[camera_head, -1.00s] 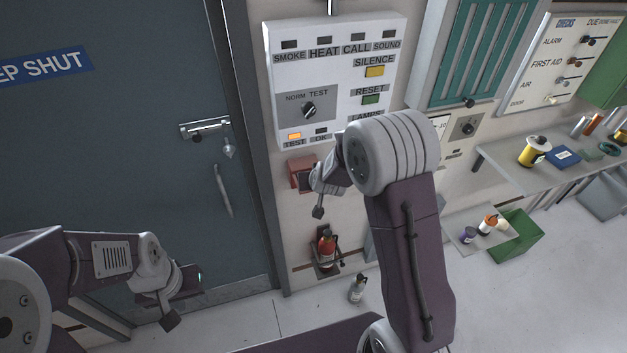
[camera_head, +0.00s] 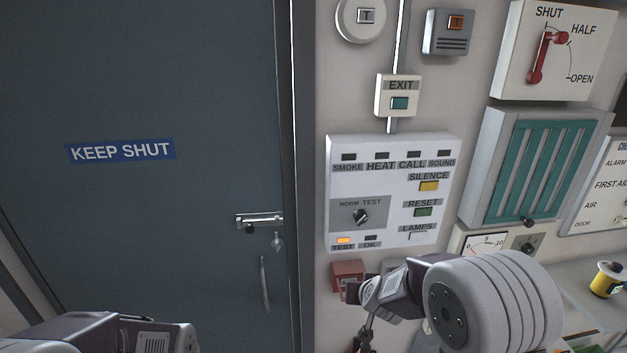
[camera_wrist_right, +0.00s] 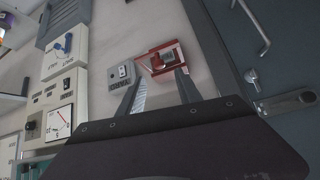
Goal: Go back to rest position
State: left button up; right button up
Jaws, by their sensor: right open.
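My right arm reaches in from the lower right of the head view. Its gripper (camera_head: 365,338) points down at the bottom edge, below the red box, and is partly cut off. In the right wrist view the two fingers (camera_wrist_right: 160,88) stand apart with nothing held between them. The red call box (camera_wrist_right: 160,58) shows beyond the fingertips, apart from them as far as I can tell. My left arm shows only as a link at the bottom left of the head view; its gripper is out of frame.
A white alarm panel (camera_head: 388,163) with a lit orange TEST lamp is on the wall above my right gripper. A dark door (camera_head: 150,220) with a latch (camera_head: 260,219) fills the left. A yellow tin (camera_head: 606,279) stands on the shelf at the right.

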jog(key=s+f+n+g+y+b, duration=0.1)
jog(key=s+f+b, duration=0.3)
jog(key=f+b, duration=0.25)
jog(key=s+f+n+g+b, duration=0.1)
jog(key=s+f+b, duration=0.2)
jog(key=f+b, duration=0.3)
pick_arm(q)
notch_tip(320, 180, down, 14)
jog(key=shift+f+p, duration=0.2)
jog(key=shift+p, duration=0.1)
pick_arm(e)
jog(key=s+f+g, duration=0.2)
jog(key=s+f, duration=0.1)
jog(key=s, duration=0.4)
jog(key=s+f+g, duration=0.3)
jog(key=s, duration=0.4)
jog(key=shift+s+d+f, duration=0.2)
jog(key=shift+s+d, duration=0.15)
jog(key=shift+s, duration=0.05)
